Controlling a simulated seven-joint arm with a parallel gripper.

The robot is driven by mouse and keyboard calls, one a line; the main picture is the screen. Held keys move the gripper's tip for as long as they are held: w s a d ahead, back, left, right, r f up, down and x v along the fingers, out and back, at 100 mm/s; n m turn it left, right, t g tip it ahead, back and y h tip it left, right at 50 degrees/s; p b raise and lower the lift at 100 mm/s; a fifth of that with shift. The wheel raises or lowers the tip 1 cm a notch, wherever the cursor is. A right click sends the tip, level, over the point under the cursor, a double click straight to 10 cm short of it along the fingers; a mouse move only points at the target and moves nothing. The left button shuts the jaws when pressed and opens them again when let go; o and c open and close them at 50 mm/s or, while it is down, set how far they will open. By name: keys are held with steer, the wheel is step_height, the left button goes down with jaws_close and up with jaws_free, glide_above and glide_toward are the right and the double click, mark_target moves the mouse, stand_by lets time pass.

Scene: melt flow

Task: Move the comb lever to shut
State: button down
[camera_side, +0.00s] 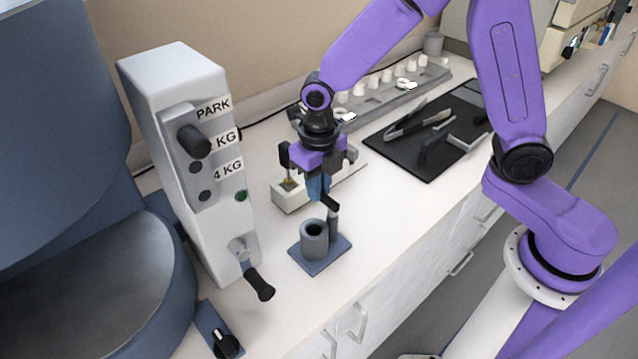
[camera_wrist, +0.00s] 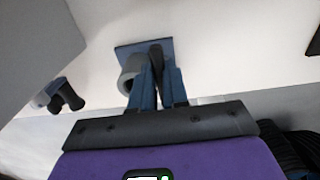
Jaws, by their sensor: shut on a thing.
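A lever with a black handle (camera_side: 260,285) sticks out low on the front of the tall grey machine and points down and outward. It is likely the comb lever, though no label names it. It also shows at the left of the wrist view (camera_wrist: 68,96). My gripper (camera_side: 320,190) is to the right of it and well apart from it. Its blue fingers (camera_wrist: 159,85) are shut on a dark handle (camera_side: 330,202) at the stand with the grey cup (camera_side: 314,240). The fingers hide part of the handle, and I cannot tell whether it is lifted.
The stand's blue base plate (camera_side: 328,258) lies on the white counter. A black mat (camera_side: 425,135) with tools lies behind. Counter between stand and lever is clear.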

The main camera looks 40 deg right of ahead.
steer(key=c, duration=1.1)
jaws_free()
step_height(320, 180, up, 17)
steer(key=shift+r, duration=0.2)
steer(key=shift+s, duration=0.1)
steer(key=s+d+f+m, duration=0.3)
steer(key=s+d+m, duration=0.1)
steer(key=s+m, duration=0.3)
steer(key=s+d+f+m, duration=0.3)
steer(key=s+d+m, duration=0.1)
steer(key=s+m, duration=0.4)
steer(key=s+d+f+m, duration=0.3)
steer(key=s+d+m, duration=0.1)
steer(key=s+m, duration=0.3)
steer(key=shift+s+d+m, duration=0.25)
steer(key=shift+s+m, duration=0.05)
steer(key=shift+m, duration=0.5)
